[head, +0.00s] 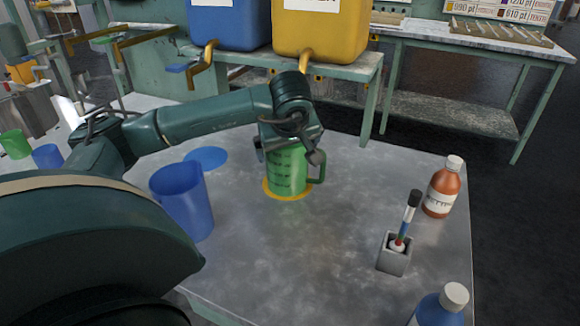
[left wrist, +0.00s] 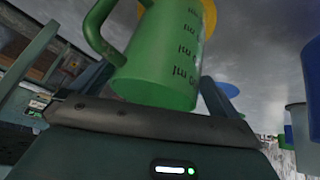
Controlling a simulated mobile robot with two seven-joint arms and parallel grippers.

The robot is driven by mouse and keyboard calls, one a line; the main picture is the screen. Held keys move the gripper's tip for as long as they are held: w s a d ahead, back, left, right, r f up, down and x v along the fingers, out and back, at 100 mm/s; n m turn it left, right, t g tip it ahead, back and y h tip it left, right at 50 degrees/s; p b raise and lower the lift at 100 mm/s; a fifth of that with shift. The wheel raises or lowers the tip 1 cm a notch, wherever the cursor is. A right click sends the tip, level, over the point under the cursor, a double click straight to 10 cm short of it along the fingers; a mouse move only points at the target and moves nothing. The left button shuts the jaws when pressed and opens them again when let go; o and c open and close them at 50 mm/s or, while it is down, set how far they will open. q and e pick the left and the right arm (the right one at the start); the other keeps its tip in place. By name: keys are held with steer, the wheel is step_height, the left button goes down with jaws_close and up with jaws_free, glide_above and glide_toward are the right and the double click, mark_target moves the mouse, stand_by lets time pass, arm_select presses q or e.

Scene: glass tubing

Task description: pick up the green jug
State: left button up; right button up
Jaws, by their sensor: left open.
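The green jug (head: 287,172) stands upright on a yellow round mat (head: 270,193) on the grey table, its handle to the right. In the left wrist view the jug (left wrist: 165,55) has dark measuring marks and fills the middle, its handle to the left. My left gripper (head: 290,150) is over the jug's top, its fingers on either side of it. In the left wrist view the gripper (left wrist: 150,90) is open, with the jug between its fingers. The jug's rim is partly hidden by the gripper in the head view. My right gripper is not in view.
A blue jug (head: 183,200) and a blue round mat (head: 206,158) are on the left. A brown bottle (head: 441,190), a grey holder with a brush or pen (head: 394,255) and a blue bottle (head: 438,308) stand on the right. The table's front middle is clear.

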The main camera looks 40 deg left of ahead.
arm_select(q)
steer(key=shift+w+a+f, duration=0.1)
steer(key=shift+f, duration=0.1)
steer(key=shift+c, duration=0.3)
steer(key=c, duration=1.2)
steer(key=shift+r, duration=0.1)
